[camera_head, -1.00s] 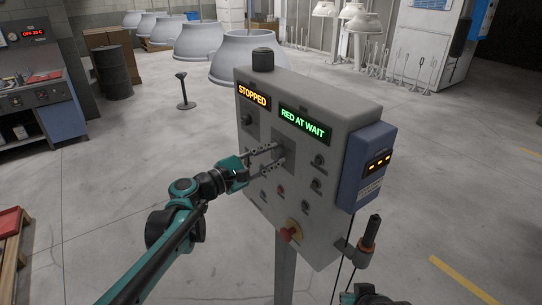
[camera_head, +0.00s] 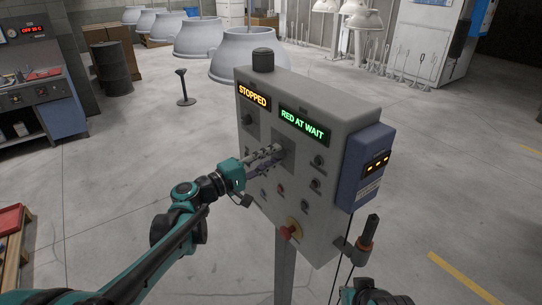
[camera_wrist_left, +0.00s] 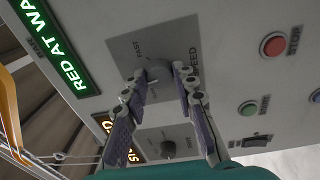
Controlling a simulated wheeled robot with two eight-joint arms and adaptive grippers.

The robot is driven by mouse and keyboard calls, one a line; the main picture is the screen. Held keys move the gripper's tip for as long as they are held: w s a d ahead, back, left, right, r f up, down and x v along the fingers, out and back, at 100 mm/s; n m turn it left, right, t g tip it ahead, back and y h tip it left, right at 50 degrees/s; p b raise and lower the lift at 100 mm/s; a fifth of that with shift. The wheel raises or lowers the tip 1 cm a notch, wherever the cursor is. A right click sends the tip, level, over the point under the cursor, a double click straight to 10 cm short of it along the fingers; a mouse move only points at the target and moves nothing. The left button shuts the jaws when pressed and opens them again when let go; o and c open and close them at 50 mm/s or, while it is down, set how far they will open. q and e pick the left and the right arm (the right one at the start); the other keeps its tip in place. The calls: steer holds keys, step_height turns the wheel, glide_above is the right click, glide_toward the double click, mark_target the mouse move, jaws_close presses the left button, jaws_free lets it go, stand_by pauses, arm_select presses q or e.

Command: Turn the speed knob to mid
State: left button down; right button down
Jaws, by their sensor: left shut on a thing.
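The speed knob (camera_wrist_left: 158,71) is a grey round knob on a darker square plate (camera_wrist_left: 135,50) marked SPEED and FAST in the left wrist view. My left gripper (camera_wrist_left: 161,77) is shut on it, with one fingertip on each side. In the head view my left gripper (camera_head: 278,151) reaches the upper middle of the grey control panel (camera_head: 338,100) from the left and hides the knob. Where the knob points is hard to tell. My right gripper (camera_head: 370,294) shows only partly at the bottom edge, and its fingers are not clear.
The panel has lit signs STOPPED (camera_head: 254,95) and RED AT WAIT (camera_head: 303,123). A blue box (camera_head: 364,165) and a black-handled lever (camera_head: 368,233) are on the right side.

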arm_select(q)
steer(key=shift+m, duration=0.7)
steer(key=c, duration=1.2)
jaws_free()
steer(key=v, duration=1.2)
steer(key=shift+f, duration=0.15)
